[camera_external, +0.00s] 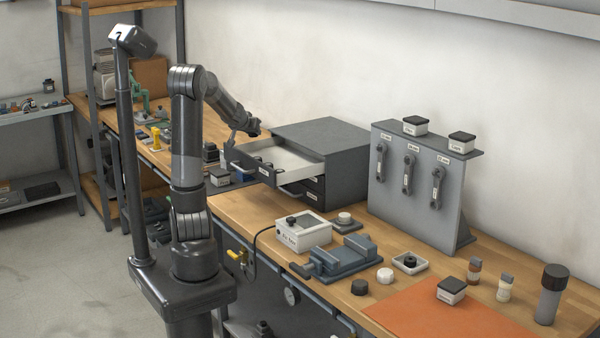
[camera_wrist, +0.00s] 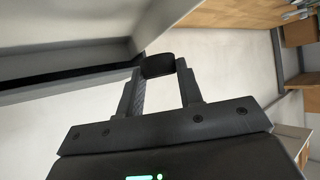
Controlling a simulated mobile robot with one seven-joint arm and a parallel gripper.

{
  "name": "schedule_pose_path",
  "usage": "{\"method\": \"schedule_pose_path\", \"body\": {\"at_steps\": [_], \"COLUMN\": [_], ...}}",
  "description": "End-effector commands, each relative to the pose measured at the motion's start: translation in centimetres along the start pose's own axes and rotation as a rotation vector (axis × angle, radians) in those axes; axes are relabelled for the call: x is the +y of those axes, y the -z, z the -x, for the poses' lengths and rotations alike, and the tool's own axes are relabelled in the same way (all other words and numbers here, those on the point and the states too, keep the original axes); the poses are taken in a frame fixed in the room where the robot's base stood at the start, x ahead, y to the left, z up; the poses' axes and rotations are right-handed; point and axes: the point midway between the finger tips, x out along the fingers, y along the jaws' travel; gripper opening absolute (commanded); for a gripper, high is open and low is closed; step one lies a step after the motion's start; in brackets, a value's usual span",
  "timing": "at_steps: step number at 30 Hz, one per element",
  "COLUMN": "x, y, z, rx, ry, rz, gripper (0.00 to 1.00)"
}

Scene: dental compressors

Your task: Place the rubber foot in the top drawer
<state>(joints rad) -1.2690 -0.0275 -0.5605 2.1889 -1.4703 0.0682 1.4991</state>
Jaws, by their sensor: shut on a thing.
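My gripper (camera_wrist: 160,73) is shut on the rubber foot (camera_wrist: 158,65), a small black block between its fingertips in the wrist view. In the wrist view a pale surface and a dark edge lie to the left of the foot.
A lower drawer handle (camera_external: 292,191) sticks out below. A white box (camera_external: 303,231), a blue-grey vise (camera_external: 342,257) and a grey panel with hanging handles (camera_external: 415,185) stand to the right. An orange mat (camera_external: 430,310) lies at the bench front. Small boxes (camera_external: 219,177) stand left of the drawer.

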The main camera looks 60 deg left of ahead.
Motion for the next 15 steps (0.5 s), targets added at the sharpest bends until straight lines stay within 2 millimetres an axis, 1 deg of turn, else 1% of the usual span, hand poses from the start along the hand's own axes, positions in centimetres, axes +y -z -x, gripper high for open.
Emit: {"method": "schedule_pose_path", "body": {"at_steps": [8,11,12,14,15], "x": [4.8,8.1,9.8,12.3,13.9], "y": [0.8,0.8,0.7,0.4,0.0], "z": [0.7,1.4,1.9,2.7,3.3], "rx": [0.003,0.003,0.003,0.003,0.003], "ry": [-0.060,-0.099,-0.119,-0.148,-0.165], "rz": [-0.045,-0.075,-0.090,-0.109,-0.120], "gripper": [0.12,0.12,0.12,0.12,0.12]}}
